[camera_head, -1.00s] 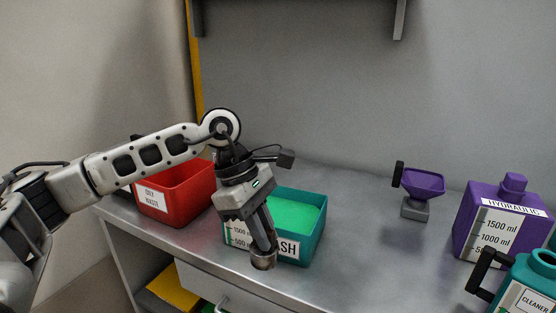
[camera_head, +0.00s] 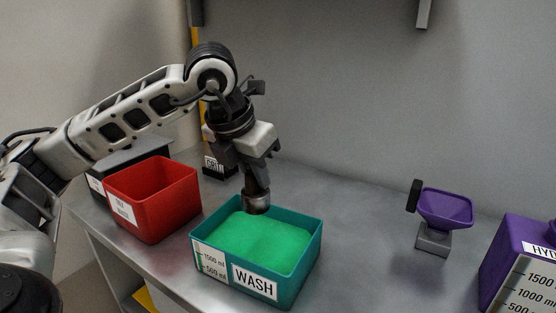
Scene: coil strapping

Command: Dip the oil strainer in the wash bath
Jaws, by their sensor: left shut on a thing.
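The wash bath is a teal open box (camera_head: 308,262) labelled WASH, holding bright green liquid (camera_head: 255,245). My left gripper (camera_head: 257,185) points down over the back part of the bath. It is shut on the oil strainer (camera_head: 257,203), a small dark metal cup at the fingertips. The strainer overlaps the green liquid in the picture, and its lower rim looks above or close to the surface; I cannot tell whether it touches. My right gripper is not in view.
A red bin (camera_head: 172,210) stands left of the bath, with a grey box (camera_head: 130,152) behind it. A black labelled container (camera_head: 218,166) is at the back. A purple funnel on a stand (camera_head: 445,208) and a purple jug (camera_head: 520,265) stand right. Bench between is clear.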

